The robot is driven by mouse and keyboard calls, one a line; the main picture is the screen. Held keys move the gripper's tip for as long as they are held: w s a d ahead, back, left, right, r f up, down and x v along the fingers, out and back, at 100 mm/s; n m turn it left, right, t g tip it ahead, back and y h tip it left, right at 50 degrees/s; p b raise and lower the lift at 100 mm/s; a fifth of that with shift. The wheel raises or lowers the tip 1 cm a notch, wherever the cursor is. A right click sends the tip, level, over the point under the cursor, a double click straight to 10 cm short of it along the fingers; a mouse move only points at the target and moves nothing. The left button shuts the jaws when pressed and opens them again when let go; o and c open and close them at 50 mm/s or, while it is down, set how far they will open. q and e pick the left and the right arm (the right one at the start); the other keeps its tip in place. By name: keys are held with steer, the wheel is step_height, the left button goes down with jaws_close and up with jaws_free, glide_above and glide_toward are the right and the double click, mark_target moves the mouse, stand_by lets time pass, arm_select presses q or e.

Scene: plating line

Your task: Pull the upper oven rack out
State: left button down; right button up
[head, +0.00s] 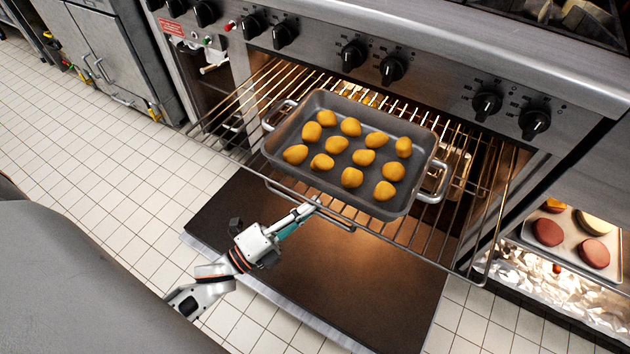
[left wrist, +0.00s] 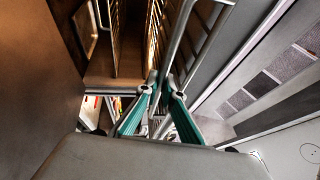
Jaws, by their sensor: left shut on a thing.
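The upper oven rack (head: 478,215) is a wire grid standing well out of the open oven, over the lowered door. A dark grey roasting pan (head: 268,150) with two handles sits on it and holds several yellow potato-like pieces (head: 352,177). My left gripper (head: 310,206) reaches up to the rack's front bar, just before the pan. In the left wrist view my left gripper (left wrist: 160,88) has its green-sided fingers closed around a metal bar of the rack (left wrist: 180,38). The exact contact is partly hidden by the fingers. My right gripper is not in view.
The oven door (head: 340,270) lies open and flat below the rack. Control knobs (head: 392,68) line the oven front above. A tray with reddish round patties (head: 548,232) is at the right. Tiled floor (head: 130,175) is free at the left.

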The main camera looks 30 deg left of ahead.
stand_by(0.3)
arm_select(q)
steer(key=c, duration=2.4)
jaws_free()
steer(key=shift+c, duration=0.2)
steer(key=shift+s, duration=0.1)
steer(key=v, duration=1.2)
steer(key=shift+r, duration=0.15)
